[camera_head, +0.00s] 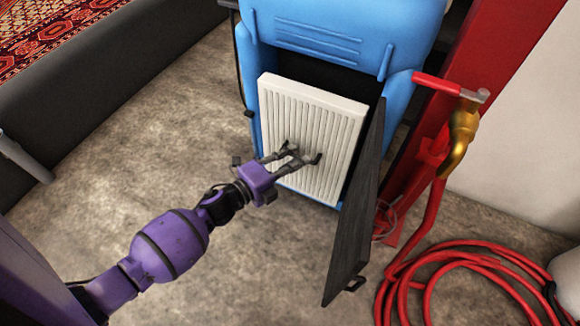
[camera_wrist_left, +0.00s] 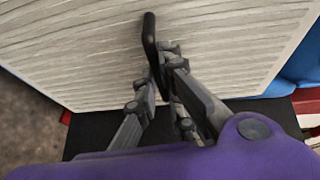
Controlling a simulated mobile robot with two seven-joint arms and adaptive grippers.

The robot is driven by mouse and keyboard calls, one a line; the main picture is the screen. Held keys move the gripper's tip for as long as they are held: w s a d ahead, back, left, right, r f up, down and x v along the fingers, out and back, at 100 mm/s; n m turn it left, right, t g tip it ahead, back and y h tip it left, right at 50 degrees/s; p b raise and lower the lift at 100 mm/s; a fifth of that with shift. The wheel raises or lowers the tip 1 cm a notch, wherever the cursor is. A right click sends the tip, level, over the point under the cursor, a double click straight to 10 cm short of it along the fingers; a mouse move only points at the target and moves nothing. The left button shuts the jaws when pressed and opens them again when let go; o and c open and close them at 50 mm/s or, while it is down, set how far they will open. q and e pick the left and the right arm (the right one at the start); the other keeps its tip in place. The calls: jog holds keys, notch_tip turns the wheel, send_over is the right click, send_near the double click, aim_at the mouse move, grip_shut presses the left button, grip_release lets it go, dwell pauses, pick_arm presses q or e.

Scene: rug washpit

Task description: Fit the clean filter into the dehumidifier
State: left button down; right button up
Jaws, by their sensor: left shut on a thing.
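The clean filter (camera_head: 312,130) is a white ribbed panel, upright and slightly tilted, at the open front of the blue dehumidifier (camera_head: 340,22). My left gripper (camera_head: 300,158) is shut on the filter's dark handle, low on its face. In the left wrist view the white filter (camera_wrist_left: 90,50) fills the upper part, and the handle (camera_wrist_left: 150,40) runs between my fingers (camera_wrist_left: 158,85). The dark opening shows above and right of the filter. I cannot tell whether the filter's edges are inside the opening. My right gripper is not in view.
The dehumidifier's dark door (camera_head: 358,210) hangs open on the right. A brass tap (camera_head: 463,128) and a coiled red hose (camera_head: 450,275) stand beyond it. A patterned rug (camera_head: 50,30) lies at the upper left. The concrete floor (camera_head: 140,130) left of the filter is clear.

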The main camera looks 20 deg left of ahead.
aim_at(302, 148)
pick_arm(q)
jog(key=w+b, duration=0.1)
jog(key=w, duration=0.3)
jog(key=shift+w+d, duration=0.1)
jog(key=shift+w, duration=0.15)
jog(key=shift+w+f, duration=0.1)
jog(key=shift+w, duration=0.75)
jog(key=shift+w+b, duration=0.65)
jog(key=shift+w, duration=1.05)
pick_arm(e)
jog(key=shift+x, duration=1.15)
pick_arm(q)
jog(key=shift+w, duration=0.45)
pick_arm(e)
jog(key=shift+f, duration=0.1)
pick_arm(q)
jog(key=shift+s, duration=0.35)
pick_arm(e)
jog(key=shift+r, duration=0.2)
